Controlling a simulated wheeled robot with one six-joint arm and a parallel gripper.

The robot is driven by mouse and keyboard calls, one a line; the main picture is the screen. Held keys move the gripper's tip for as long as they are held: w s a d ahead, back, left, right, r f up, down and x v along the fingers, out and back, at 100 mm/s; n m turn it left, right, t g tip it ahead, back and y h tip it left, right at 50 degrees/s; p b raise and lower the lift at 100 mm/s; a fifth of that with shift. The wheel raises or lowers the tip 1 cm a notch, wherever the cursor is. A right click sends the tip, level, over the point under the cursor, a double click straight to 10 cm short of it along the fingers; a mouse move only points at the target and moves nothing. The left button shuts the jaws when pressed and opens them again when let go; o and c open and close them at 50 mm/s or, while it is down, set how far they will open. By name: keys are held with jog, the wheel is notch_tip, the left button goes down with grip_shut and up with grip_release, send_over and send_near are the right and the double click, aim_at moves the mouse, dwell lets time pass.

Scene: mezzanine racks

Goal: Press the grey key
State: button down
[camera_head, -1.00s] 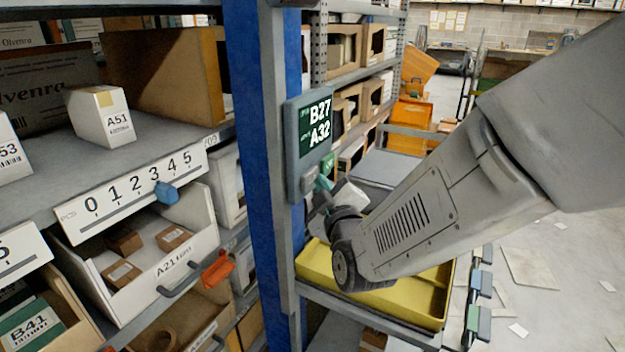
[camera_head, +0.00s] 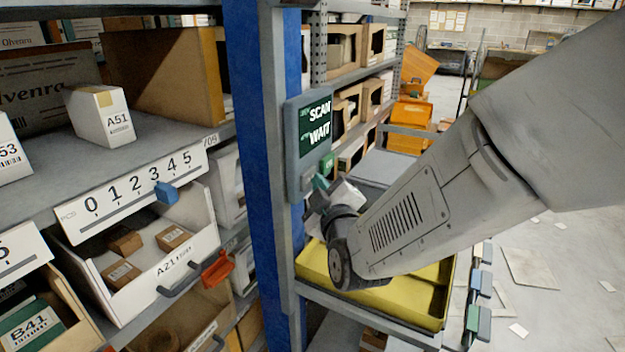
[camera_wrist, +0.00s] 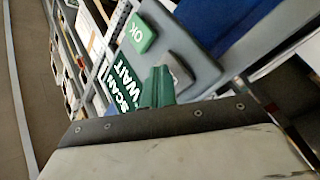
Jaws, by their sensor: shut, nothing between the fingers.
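The panel (camera_head: 314,112) on the rack post has a screen (camera_head: 317,128) reading SCAN and WAIT. The grey key (camera_head: 307,180) sits at the panel's lower part; in the wrist view the grey key (camera_wrist: 181,72) shows partly behind my fingers. A green key marked OK (camera_wrist: 140,33) is beside it, and shows as a small green block (camera_head: 326,165) in the head view. My gripper (camera_wrist: 162,84), with green fingertips, is shut and empty. Its tips (camera_head: 320,182) are right at the grey key; I cannot tell whether they touch it.
A yellow tray (camera_head: 425,310) lies on the shelf below my wrist. A blue post (camera_head: 255,130) and shelves with bins stand left. A blue slider (camera_head: 166,192) sits on the number strip (camera_head: 130,190). Open floor lies right.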

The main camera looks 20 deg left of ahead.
jog(key=shift+s+d, duration=0.1)
jog(key=shift+d, duration=0.8)
jog(key=d, duration=0.5)
jog(key=shift+s, duration=0.2)
dwell(0.5)
